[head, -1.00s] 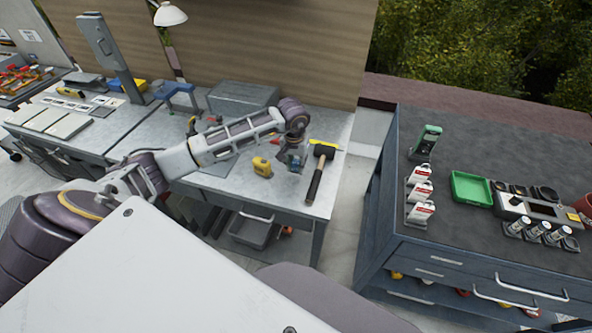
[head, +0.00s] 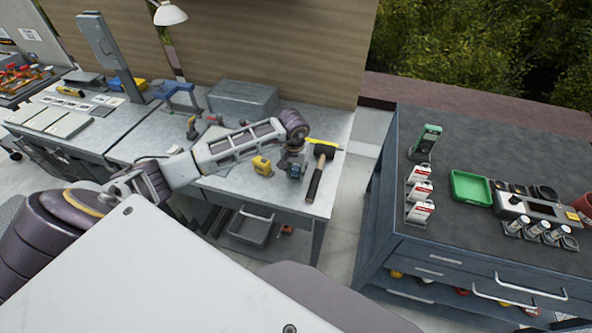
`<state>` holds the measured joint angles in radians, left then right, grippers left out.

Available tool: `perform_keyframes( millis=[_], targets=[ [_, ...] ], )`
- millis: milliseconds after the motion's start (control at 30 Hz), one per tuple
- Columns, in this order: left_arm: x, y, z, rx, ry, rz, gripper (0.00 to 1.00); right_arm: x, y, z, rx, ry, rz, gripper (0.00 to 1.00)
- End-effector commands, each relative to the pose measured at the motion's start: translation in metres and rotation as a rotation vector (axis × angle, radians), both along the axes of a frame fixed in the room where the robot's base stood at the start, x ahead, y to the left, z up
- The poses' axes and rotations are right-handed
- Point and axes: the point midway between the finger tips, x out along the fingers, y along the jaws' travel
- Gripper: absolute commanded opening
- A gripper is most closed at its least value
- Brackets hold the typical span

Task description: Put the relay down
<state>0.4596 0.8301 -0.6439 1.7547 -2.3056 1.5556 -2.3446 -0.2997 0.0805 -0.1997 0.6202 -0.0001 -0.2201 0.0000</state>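My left gripper (head: 295,168) is over the right end of the grey workbench (head: 232,183), pointing down, between a yellow tape measure and a hammer. A small dark blue block, which looks like the relay (head: 297,173), shows at its fingertips and moves with it. The fingers are small and partly hidden by the wrist, but the gripper appears shut on the block. The block is close above or at the bench top; I cannot tell whether it touches. My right gripper is not in view.
The tape measure (head: 261,165) is just left of the gripper and the hammer (head: 316,180) just right. A grey case (head: 243,98) stands behind. A dark-topped cabinet (head: 440,222) with a green tray (head: 470,188) is to the right across a gap. Bare bench lies left of the tape measure.

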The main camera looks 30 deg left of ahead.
Motion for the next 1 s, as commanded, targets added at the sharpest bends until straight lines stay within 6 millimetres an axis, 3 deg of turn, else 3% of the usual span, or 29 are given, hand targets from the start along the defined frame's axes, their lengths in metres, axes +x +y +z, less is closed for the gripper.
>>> perform_keyframes(
  millis=[633, 1000],
  targets=[
    [0.0, 0.0, 0.005, 0.0, -0.001, 0.001, 0.48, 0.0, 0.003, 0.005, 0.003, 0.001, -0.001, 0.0],
    [-0.004, 0.0, 0.053, 0.002, -0.005, -0.001, 0.48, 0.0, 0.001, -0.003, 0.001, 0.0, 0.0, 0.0]
  ],
)
